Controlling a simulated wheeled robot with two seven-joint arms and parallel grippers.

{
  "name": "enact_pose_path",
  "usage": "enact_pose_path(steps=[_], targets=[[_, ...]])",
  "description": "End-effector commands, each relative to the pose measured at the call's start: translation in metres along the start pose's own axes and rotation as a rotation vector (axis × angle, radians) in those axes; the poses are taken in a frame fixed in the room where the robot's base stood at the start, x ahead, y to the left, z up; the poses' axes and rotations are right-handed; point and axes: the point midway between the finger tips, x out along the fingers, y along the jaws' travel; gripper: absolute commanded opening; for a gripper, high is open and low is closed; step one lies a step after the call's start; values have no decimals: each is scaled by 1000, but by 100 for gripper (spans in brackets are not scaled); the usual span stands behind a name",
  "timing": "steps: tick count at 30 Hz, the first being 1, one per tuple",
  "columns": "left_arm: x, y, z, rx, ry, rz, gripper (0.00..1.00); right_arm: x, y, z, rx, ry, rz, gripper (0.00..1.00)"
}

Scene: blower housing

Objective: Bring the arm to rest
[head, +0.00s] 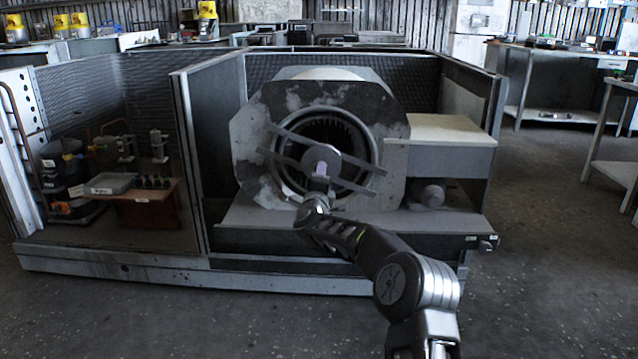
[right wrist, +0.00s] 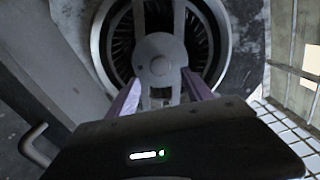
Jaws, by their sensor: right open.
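The blower housing (head: 398,170) is a large worn grey plate with a round opening, standing in a grey enclosure. Two slanted bars and a round hub (head: 321,161) cross the opening in front of a finned wheel. My right arm reaches forward from the lower right, and its gripper (head: 319,172) is in front of the hub. In the right wrist view the two pale purple fingers of my right gripper (right wrist: 160,86) stand apart, one on each side below the hub (right wrist: 159,58). My left gripper is not in view.
A shelf (head: 270,222) runs below the housing, with a pale-topped box (head: 452,130) at its right. The left bay holds a small wooden table (head: 147,209) with equipment. Steel benches (head: 545,85) stand at the far right. The floor (head: 555,240) to the right is clear.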

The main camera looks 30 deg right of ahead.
Motion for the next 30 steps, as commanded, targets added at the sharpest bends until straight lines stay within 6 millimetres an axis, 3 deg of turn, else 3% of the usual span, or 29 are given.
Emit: enact_pose_path(steps=[23, 26, 30], targets=[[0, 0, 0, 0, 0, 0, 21, -8, 3, 1, -4, -3, 4, 59], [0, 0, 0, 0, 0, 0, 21, -11, 14, 7, -28, -18, 23, 59], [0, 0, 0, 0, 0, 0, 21, -24, 53, 25, -110, -69, 83, 59]])
